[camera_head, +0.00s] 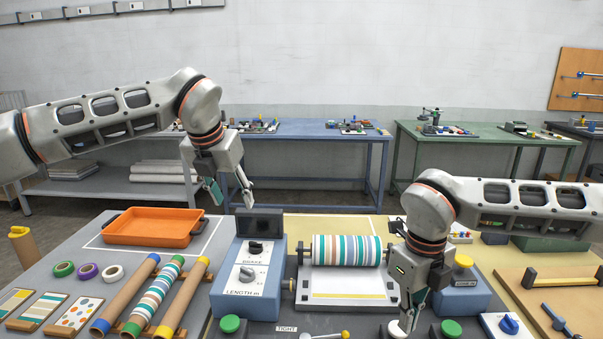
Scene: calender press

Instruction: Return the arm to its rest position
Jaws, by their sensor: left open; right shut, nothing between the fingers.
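My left arm comes in from the left, and its gripper (229,197) hangs open and empty above the back of the blue control box (246,290). My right arm comes in from the right, and its gripper (412,314) points down, shut and empty, near the front right of the press (347,282).
An orange tray (153,228) stands at the back left. Striped and brown tubes (156,292), tape rings (88,271) and pattern cards (73,313) lie at left. A green knob (451,328) and a blue box with a yellow button (463,288) are right of the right gripper. A wooden board (560,290) lies at right.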

